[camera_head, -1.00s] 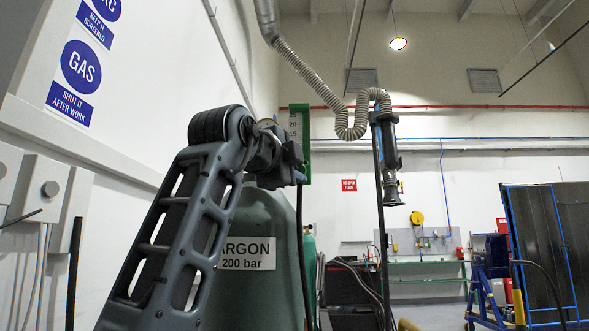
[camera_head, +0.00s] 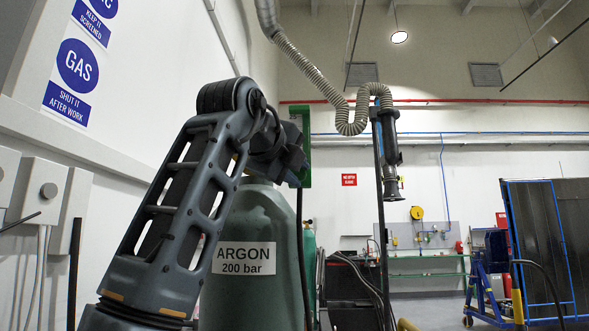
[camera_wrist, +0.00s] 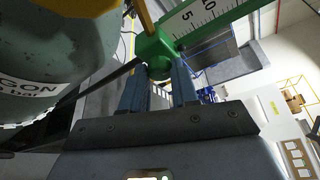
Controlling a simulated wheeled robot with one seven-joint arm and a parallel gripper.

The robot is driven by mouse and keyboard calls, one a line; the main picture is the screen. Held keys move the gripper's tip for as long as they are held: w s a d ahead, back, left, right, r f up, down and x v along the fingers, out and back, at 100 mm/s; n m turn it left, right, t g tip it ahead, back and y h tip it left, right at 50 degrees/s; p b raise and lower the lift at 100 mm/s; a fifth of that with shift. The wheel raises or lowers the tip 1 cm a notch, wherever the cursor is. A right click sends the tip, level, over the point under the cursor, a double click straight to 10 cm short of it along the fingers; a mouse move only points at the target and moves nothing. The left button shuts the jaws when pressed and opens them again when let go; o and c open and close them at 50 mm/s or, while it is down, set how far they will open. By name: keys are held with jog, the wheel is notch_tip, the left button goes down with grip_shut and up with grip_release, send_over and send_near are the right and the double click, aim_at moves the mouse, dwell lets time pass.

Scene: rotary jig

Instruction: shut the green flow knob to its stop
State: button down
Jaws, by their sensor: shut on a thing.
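The green flow meter (camera_head: 305,130) stands above the argon cylinder (camera_head: 250,215) in the head view, partly behind my arm. In the wrist view its green body (camera_wrist: 196,22) shows a white scale with 5 and 10. The green flow knob (camera_wrist: 159,69) sits at the body's lower end, between the fingertips.
The cylinder's rounded shoulder (camera_wrist: 45,50) is close on the left in the wrist view. A dark hose (camera_head: 300,255) hangs down beside the cylinder. A white wall with grey boxes (camera_head: 35,195) stands on the left. Open floor lies farther back to the right.

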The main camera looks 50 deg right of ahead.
jog(key=shift+f, duration=0.1)
dwell(0.3)
jog(key=c, duration=0.8)
grip_release()
jog(key=shift+c, duration=0.2)
